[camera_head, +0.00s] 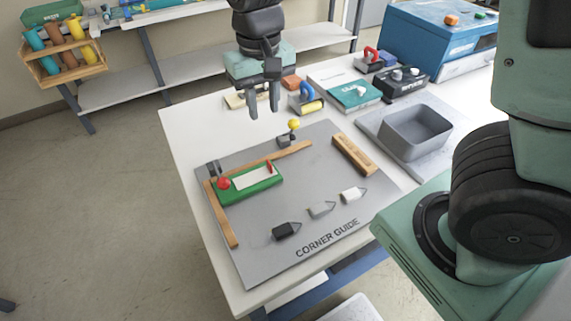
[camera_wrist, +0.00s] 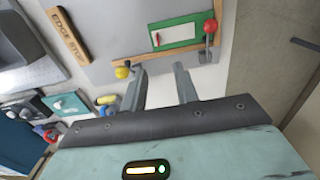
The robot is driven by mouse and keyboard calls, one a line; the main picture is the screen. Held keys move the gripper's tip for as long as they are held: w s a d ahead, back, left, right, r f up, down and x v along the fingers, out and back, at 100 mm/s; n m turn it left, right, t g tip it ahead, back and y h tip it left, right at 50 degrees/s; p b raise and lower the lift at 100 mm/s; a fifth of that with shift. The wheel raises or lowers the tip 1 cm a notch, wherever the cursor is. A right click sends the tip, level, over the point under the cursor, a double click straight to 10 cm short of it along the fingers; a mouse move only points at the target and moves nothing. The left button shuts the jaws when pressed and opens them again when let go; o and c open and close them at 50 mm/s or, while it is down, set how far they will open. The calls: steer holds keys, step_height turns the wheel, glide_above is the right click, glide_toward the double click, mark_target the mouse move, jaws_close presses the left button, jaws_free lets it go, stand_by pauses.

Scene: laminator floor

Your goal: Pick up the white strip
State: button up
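A white strip (camera_head: 253,177) lies on a green plate (camera_head: 262,190) on the grey corner guide board (camera_head: 300,245). A small red piece sits at its right end. In the wrist view the white strip (camera_wrist: 180,34) shows on the green plate near the top. My gripper (camera_head: 264,108) hangs above the back edge of the table, behind the board and apart from the strip. In the wrist view its two fingers (camera_wrist: 160,69) are spread with nothing between them.
Wooden rails and a yellow-knobbed clamp (camera_head: 293,126) border the plate; a red knob (camera_head: 223,183) stands at its left. A wooden edge stop (camera_head: 354,155), several small blocks (camera_head: 321,209) and a grey bin (camera_head: 415,133) lie rightward. Tools crowd the table's back.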

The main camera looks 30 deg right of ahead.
glide_toward(255, 173)
steer(key=d, duration=0.1)
steer(key=s+d, duration=0.1)
steer(key=d, duration=0.1)
steer(key=shift+s+d+f+p, duration=0.1)
steer(key=shift+s+d+p, duration=0.1)
steer(key=shift+d+p, duration=0.15)
steer(key=shift+w+f+p, duration=0.1)
steer(key=shift+f+p, duration=0.35)
steer(key=shift+f, duration=2.65)
steer(key=shift+c, duration=0.3)
jaws_close()
